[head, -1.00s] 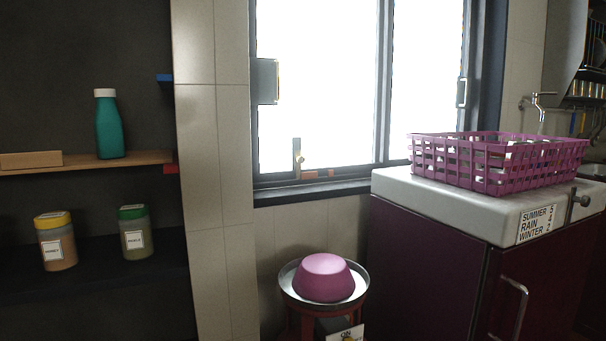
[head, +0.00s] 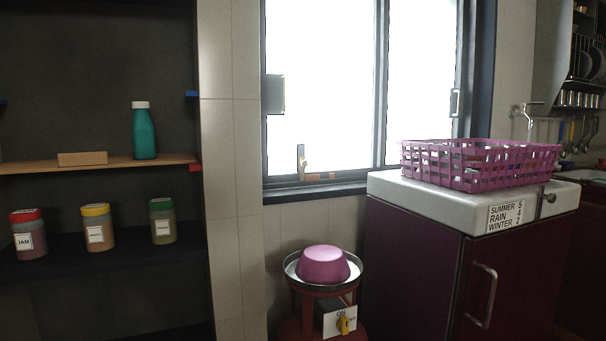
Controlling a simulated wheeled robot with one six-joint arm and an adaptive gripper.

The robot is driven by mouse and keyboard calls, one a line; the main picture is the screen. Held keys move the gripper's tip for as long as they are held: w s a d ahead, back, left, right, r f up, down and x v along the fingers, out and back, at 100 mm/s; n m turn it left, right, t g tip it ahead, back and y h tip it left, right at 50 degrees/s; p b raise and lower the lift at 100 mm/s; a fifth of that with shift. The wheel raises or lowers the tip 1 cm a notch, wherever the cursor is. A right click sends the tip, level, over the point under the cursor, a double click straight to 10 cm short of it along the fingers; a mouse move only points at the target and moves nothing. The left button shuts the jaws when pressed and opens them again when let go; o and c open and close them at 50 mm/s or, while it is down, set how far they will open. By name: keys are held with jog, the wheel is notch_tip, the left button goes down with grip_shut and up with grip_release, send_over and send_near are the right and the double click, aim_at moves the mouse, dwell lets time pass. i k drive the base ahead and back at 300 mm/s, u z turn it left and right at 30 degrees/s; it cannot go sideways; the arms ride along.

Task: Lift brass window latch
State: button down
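The brass window latch (head: 303,162) shows small at the lower left of the bright window (head: 322,90), just above the sill. It looks upright against a grey plate. Its fine shape is too small to tell. My gripper is not in the head view, so its place relative to the latch does not show.
A pink bowl (head: 323,264) sits upside down in a metal pan (head: 292,270) on a red stand below the window. A white-topped cabinet (head: 420,190) with a purple basket (head: 480,165) stands right. Shelves (head: 100,167) with a teal bottle (head: 144,132) and jars are left.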

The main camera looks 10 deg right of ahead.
aim_at(303, 164)
jog(key=u, duration=0.15)
jog(key=i, duration=1.1)
jog(key=z, duration=0.25)
